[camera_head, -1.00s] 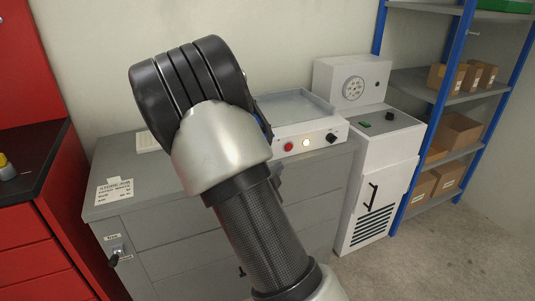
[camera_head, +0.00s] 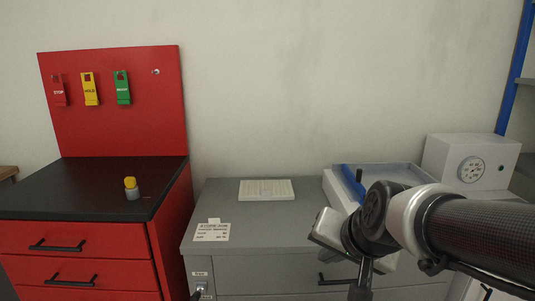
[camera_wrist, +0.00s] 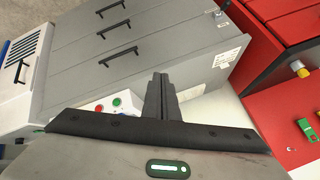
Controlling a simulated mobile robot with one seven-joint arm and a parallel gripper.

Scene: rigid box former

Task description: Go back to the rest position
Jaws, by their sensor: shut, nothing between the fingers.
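My gripper (camera_wrist: 160,78) shows in the wrist view with its two dark fingers together and nothing between them. It is above the grey drawer cabinet (camera_wrist: 75,62), apart from it as far as I can see. In the head view my arm reaches in from the right edge, over the cabinet's right part. It hides part of the white machine with a shallow tray (camera_head: 402,172). The fingertips cannot be made out in the head view. In the wrist view the machine's red and green buttons (camera_wrist: 116,102) show behind the gripper.
A red cabinet (camera_head: 80,243) with a black top holds a yellow-capped jar (camera_head: 131,189). Red, yellow and green tags (camera_head: 90,89) hang on its back panel. A white gauge box (camera_head: 470,163) stands at right.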

